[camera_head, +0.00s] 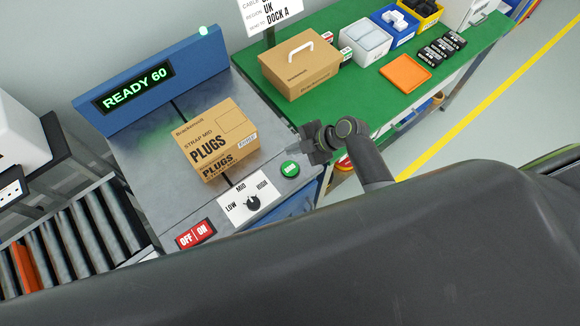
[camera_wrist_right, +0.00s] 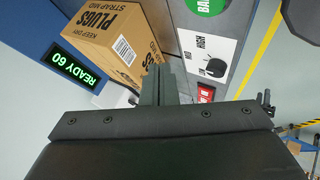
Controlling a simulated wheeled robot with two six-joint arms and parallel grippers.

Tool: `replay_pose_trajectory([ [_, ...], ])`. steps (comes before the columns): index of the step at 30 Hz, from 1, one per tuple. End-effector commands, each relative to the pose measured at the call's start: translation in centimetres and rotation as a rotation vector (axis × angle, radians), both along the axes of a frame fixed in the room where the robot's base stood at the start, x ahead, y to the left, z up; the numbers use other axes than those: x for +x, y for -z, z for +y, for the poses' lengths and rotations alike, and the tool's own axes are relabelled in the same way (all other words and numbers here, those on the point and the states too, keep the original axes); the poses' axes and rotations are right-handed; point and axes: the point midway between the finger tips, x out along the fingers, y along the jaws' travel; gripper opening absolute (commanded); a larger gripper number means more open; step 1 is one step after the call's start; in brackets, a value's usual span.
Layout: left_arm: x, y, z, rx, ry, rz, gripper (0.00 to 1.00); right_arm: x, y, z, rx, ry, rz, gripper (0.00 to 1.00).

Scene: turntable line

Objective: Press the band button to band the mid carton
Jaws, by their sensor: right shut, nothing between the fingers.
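The mid carton (camera_head: 216,142), printed "STRAP MID" and "PLUGS", sits on the grey machine top and also shows in the right wrist view (camera_wrist_right: 115,40). The green band button (camera_head: 290,169) is at the machine's right front edge; part of it shows at the top of the wrist view (camera_wrist_right: 205,5). My right gripper (camera_head: 297,152) is shut and empty, just behind the button and right of the carton, apart from the carton. Its closed fingers show in the wrist view (camera_wrist_right: 158,82). My left gripper is not in view.
A LOW/MID/HIGH dial (camera_head: 252,202) and a red OFF/ON switch (camera_head: 195,234) lie left of the button. The blue panel's display (camera_head: 133,88) reads "READY 60". A green table (camera_head: 346,95) behind holds a handled carton (camera_head: 300,68), bins and an orange tray (camera_head: 404,74). Rollers (camera_head: 82,242) stand left.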

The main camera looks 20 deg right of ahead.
Motion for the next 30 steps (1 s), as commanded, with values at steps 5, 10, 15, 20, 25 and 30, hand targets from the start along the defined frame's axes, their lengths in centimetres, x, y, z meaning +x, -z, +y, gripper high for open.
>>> replay_pose_trajectory([
  [5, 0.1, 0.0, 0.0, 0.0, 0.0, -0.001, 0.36, 0.0, 0.0, 0.0, -0.001, 0.001, 0.001, 0.0],
  [10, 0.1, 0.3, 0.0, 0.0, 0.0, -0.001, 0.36, -0.1, 0.4, 0.0, -0.001, 0.001, 0.002, 0.0],
  [15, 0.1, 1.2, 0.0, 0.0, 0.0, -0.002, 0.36, -0.1, 1.6, 0.0, -0.001, 0.001, 0.003, 0.0],
  [20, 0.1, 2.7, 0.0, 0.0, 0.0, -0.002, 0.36, -0.1, 3.7, 0.0, -0.001, 0.001, 0.003, 0.0],
  [25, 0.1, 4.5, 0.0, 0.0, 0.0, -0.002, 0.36, -0.1, 6.3, 0.0, -0.001, 0.002, 0.003, 0.0],
  [30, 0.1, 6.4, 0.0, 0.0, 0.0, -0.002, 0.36, 0.0, 8.2, 0.0, -0.001, 0.001, 0.001, 0.0],
])
